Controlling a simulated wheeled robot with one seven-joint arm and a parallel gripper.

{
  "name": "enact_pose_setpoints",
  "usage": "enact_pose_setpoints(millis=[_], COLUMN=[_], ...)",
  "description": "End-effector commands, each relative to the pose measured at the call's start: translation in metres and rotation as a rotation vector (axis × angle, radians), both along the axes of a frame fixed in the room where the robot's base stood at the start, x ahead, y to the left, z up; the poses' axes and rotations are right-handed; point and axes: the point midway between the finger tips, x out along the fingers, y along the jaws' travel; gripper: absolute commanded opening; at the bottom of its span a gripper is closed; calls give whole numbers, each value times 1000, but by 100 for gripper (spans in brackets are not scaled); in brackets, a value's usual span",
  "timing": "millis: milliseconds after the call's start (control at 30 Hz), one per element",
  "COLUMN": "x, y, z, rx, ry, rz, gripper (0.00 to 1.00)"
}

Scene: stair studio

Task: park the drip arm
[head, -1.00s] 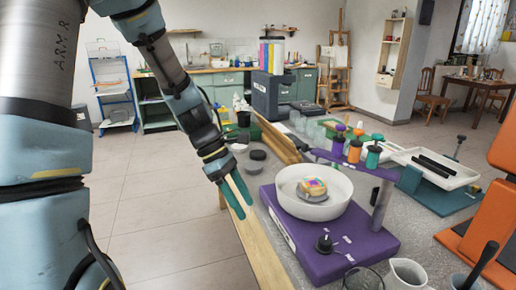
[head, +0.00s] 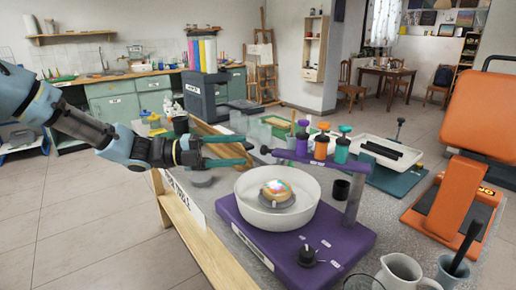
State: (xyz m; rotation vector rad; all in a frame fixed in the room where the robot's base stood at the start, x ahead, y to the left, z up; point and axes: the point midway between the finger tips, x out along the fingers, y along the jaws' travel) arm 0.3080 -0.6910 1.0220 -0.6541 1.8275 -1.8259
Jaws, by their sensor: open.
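The drip arm (head: 312,161) is a purple bar on a post (head: 354,202) at the right of the purple spin base (head: 270,241). It reaches left behind and above the white bowl (head: 246,205) and carries purple, orange and green-topped bottles (head: 321,147). A small colourful round piece (head: 276,189) sits on a grey disc in the bowl. My gripper (head: 248,153) is open and empty, pointing right, with its teal fingers close to the bar's left end. I cannot tell whether they touch. A black knob (head: 307,255) is on the base front.
An orange press (head: 468,165) stands at right. A white tray with black rollers (head: 398,148) lies behind the drip arm. A white jug (head: 400,272) and a glass are at the front edge. A dark printer-like machine (head: 205,95) stands at the back. Floor at left is clear.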

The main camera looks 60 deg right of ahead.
Motion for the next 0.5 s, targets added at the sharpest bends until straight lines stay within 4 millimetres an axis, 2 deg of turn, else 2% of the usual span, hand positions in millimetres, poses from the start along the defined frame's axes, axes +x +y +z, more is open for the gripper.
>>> enact_pose_setpoints(millis=[200,500], x=[-33,-53], y=[-26,-43], z=[2,0], rx=[1,0], ry=[1,-3], rz=[-3,0], gripper=[61,61])
